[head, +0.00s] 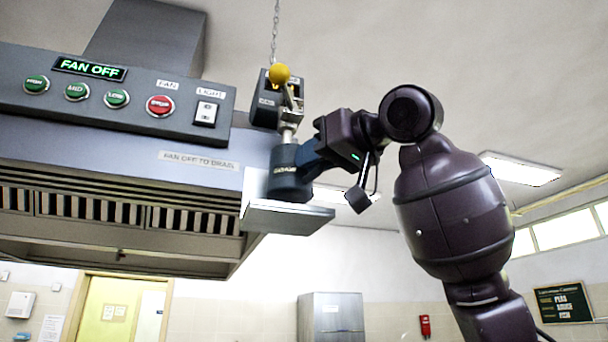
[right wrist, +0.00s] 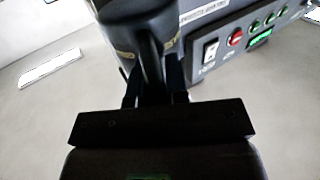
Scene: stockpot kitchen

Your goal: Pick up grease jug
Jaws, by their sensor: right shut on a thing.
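The grease jug (head: 285,178) is a dark, upright cylinder with a pale label, at the right end of the hood in the head view. My right gripper (head: 309,160) reaches it from the right and is shut on it. In the right wrist view the jug (right wrist: 141,40) stands between the two fingers (right wrist: 155,92). The jug's base is at the grey shelf (head: 290,219); I cannot tell whether it touches. A metal drain pipe (head: 288,132) comes down right above the jug's top. My left gripper is not in view.
The hood's control panel (head: 130,95) reads FAN OFF and has several buttons and a light switch (head: 206,113). A dark box with a yellow ball (head: 279,74) and a chain hang above the pipe. Right of the shelf is open room.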

